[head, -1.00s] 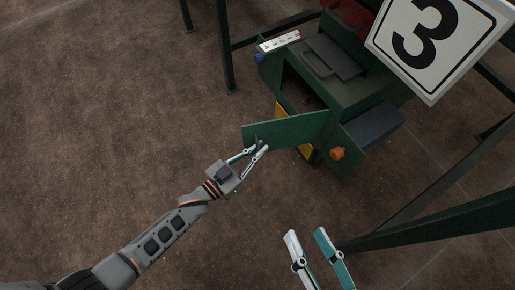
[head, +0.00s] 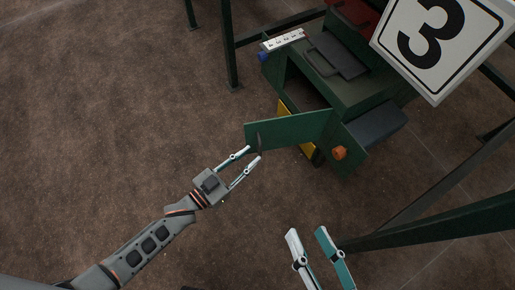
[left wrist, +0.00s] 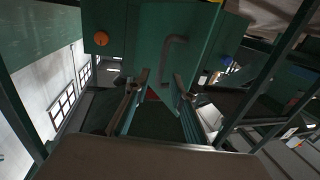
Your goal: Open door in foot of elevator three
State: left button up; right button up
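The green door (head: 290,130) of the elevator foot stands swung open, out to the left of the green housing (head: 352,95), below the white sign with a 3 (head: 432,40). A dark handle (head: 261,143) is on the door's outer face; it also shows in the left wrist view (left wrist: 168,50). My left gripper (head: 253,155) is open and empty, its fingertips close to the handle. Whether a fingertip touches it I cannot tell. My right gripper (head: 306,232) is open and empty at the bottom of the head view, away from the door.
An orange knob (head: 339,153) sits on the housing right of the door, and a blue knob (head: 263,57) at its upper left. Green frame posts (head: 229,50) and a beam (head: 440,228) flank the housing. The brown floor (head: 110,110) at left is clear.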

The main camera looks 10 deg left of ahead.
pick_arm(q)
jog(key=v, duration=0.7)
